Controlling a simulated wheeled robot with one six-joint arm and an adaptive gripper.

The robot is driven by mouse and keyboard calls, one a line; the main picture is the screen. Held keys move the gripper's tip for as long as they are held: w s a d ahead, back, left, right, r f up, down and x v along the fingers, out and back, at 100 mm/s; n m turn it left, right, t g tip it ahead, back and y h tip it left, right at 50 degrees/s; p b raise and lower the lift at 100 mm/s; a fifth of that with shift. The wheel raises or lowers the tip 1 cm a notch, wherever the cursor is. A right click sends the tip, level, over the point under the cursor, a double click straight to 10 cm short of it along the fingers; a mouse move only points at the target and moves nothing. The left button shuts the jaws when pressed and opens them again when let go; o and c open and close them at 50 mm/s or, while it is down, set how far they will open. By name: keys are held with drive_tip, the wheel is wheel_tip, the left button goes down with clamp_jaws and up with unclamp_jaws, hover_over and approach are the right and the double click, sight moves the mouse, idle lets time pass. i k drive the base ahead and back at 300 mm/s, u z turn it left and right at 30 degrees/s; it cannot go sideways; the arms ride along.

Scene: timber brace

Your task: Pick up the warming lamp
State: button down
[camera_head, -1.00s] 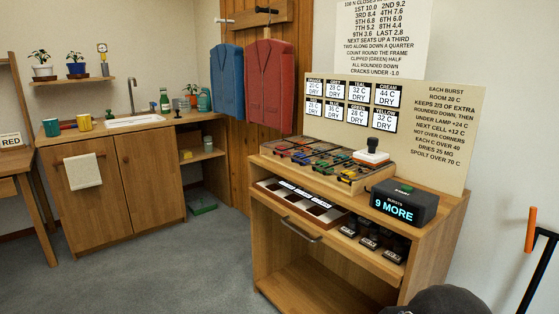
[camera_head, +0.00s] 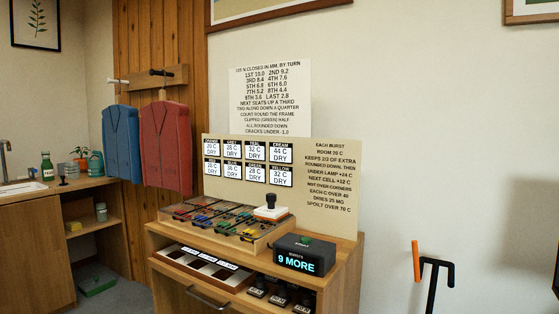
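The likeliest warming lamp is a small white and orange-based thing with a dark knob (camera_head: 271,208), standing on the back right of the wooden rack of cells (camera_head: 222,216). I cannot tell for certain that it is the lamp. The rack sits on top of the wooden cabinet (camera_head: 345,268) and holds several coloured pieces. A dark box reading "9 MORE" (camera_head: 305,255) stands in front and to the right of it. My gripper is not in view.
A board of temperature cards (camera_head: 285,187) stands behind the rack. Blue (camera_head: 122,143) and red (camera_head: 166,148) vests hang at left. A black stand with an orange handle (camera_head: 432,275) is at right.

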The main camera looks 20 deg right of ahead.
sight(271, 212)
drive_tip(key=u, duration=1.3)
drive_tip(key=i, duration=2.05)
drive_tip(key=z, duration=3.05)
